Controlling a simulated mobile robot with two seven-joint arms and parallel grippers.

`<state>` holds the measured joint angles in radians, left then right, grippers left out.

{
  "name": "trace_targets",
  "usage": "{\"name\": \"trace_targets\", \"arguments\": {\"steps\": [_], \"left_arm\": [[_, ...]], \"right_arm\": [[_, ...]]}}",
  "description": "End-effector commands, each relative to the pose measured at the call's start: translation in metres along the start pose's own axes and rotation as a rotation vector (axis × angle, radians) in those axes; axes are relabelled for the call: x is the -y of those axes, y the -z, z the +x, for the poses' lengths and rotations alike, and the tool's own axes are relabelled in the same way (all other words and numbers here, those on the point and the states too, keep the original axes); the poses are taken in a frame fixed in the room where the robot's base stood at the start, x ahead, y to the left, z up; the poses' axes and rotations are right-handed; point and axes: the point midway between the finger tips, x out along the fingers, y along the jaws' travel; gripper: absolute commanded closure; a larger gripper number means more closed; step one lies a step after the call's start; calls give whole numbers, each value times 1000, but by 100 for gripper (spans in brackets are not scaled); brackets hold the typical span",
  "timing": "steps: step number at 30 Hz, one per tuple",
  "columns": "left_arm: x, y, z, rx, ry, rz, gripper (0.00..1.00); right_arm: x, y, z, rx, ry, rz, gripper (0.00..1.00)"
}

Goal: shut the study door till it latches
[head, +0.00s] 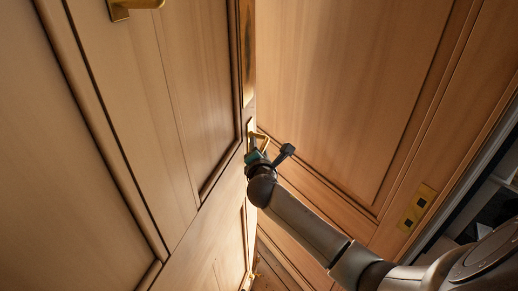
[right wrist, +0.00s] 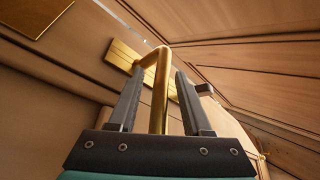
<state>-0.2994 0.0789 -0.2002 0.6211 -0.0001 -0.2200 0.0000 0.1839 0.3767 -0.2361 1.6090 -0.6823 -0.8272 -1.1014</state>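The wooden study door (head: 225,235) shows at the left and centre of the head view. A brass lever handle (head: 261,136) sits at its edge and also shows in the right wrist view (right wrist: 160,85). My right gripper (head: 270,153) is at this handle. In the right wrist view its two dark fingers stand on either side of the brass bar, with a visible gap on each side, so it is open around the handle. A brass plate (right wrist: 122,55) lies behind the handle. My left gripper is not in view.
A wooden panel (head: 350,90) fills the right side; a brass plate with two dark holes (head: 416,208) is set along its edge. Another brass handle (head: 130,6) shows at the top left. Dark shelving (head: 490,200) shows at the far right. Free room around the arm is narrow.

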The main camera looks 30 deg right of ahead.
Motion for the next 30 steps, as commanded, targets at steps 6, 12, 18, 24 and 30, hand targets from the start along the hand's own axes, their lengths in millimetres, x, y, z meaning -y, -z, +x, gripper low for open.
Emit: {"name": "trace_targets", "arguments": {"steps": [6, 12, 18, 24, 30], "left_arm": [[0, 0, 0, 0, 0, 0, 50], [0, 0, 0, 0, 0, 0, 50], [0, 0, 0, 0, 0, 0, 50], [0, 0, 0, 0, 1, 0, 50], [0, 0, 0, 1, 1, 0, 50]], "right_arm": [[0, 0, 0, 0, 0, -1, 76], [0, 0, 0, 0, 0, -1, 99], [0, 0, 0, 0, 0, -1, 100], [0, 0, 0, -1, 0, -1, 100], [0, 1, 0, -1, 0, -1, 100]]}}
